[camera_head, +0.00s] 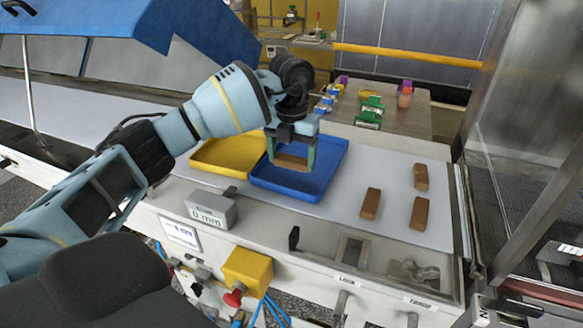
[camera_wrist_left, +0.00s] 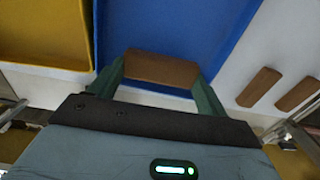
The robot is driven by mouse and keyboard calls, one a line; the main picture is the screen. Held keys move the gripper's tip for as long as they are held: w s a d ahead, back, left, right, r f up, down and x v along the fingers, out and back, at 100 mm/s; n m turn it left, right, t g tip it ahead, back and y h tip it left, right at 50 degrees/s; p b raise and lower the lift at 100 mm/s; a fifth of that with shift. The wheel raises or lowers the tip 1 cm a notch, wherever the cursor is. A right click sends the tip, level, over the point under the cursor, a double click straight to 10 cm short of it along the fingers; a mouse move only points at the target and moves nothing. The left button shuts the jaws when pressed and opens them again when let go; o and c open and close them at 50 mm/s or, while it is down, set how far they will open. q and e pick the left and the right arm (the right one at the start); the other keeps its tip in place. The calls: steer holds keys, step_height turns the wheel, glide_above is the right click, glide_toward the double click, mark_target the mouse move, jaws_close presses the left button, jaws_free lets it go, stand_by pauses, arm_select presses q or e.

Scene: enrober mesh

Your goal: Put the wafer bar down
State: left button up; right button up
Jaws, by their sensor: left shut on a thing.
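My left gripper (camera_head: 292,165) is shut on a brown wafer bar (camera_head: 291,161), held crosswise between its two green fingers. The bar is over the blue tray (camera_head: 334,165); whether it touches the tray floor I cannot tell. In the left wrist view the held bar (camera_wrist_left: 161,68) spans the fingertips, with the blue tray (camera_wrist_left: 185,28) beyond it. Three more wafer bars lie on the white surface right of the tray: one at the left (camera_head: 371,203), one at the back (camera_head: 421,177) and one at the front (camera_head: 419,213). My right gripper is not in view.
A yellow tray (camera_head: 215,168) sits left of the blue tray. A grey gauge block (camera_head: 211,209) stands at the front edge. Small coloured items, including a green one (camera_head: 369,112), are on a table behind. A glass-panelled machine frame (camera_head: 520,140) rises at the right.

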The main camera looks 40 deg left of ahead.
mark_target(291, 160)
arm_select(q)
steer(key=shift+f, duration=1.75)
steer(key=shift+f, duration=0.15)
steer(key=o, duration=0.8)
steer(key=shift+c, duration=0.2)
step_height(291, 160, up, 12)
steer(key=shift+r, duration=0.15)
